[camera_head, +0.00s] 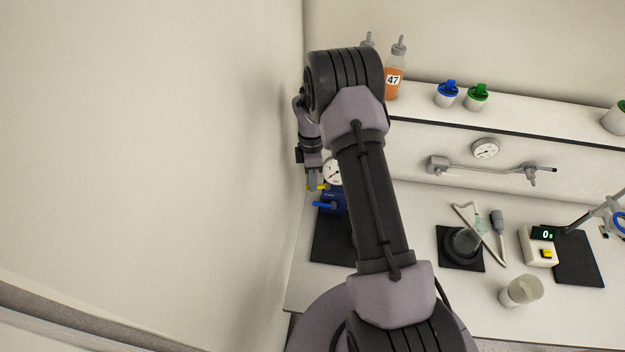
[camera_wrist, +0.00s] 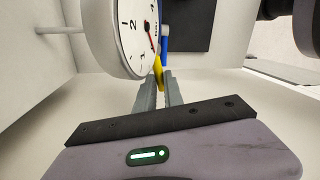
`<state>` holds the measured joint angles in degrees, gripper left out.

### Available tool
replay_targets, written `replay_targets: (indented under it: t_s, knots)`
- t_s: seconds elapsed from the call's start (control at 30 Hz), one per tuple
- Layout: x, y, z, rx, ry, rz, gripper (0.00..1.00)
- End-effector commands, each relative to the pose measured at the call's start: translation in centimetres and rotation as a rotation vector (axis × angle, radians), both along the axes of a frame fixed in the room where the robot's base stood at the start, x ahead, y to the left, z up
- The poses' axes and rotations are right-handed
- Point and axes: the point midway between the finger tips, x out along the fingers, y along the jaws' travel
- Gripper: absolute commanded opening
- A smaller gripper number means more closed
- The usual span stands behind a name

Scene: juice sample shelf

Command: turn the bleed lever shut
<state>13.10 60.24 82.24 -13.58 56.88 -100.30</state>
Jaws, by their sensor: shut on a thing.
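A yellow lever (camera_head: 317,187) sits at the upper left of a blue pump-like device (camera_head: 334,203), below a round white gauge. It also shows in the wrist view (camera_wrist: 158,70), where it stands between my fingertips. My gripper (camera_head: 313,183) is shut on this yellow lever; the wrist view shows the fingers (camera_wrist: 158,84) on either side of its end. A blue lever (camera_head: 322,205) sticks out to the left, lower on the same device. The colours carry no readable label, and my arm hides part of the device.
The gauge (camera_wrist: 124,36) stands very close to my fingers. The wall (camera_head: 240,150) is close on the left.

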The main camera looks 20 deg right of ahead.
Motion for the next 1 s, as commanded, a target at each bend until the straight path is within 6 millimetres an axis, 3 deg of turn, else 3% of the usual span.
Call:
replay_targets:
  t_s: [0.23, 0.5, 0.53, 0.6, 1.0]
  knots:
    - [1.0, -0.7, -0.4, 0.000, -0.002, -0.254, 0.00]
    - [1.0, -0.7, 0.0, -0.001, 0.000, -0.276, 0.00]
    - [1.0, -0.7, 0.0, -0.001, 0.000, -0.276, 0.18]
    - [1.0, -0.7, 0.0, -0.001, 0.000, -0.276, 0.32]
    - [1.2, -0.8, 0.7, 0.000, -0.002, -0.274, 0.34]
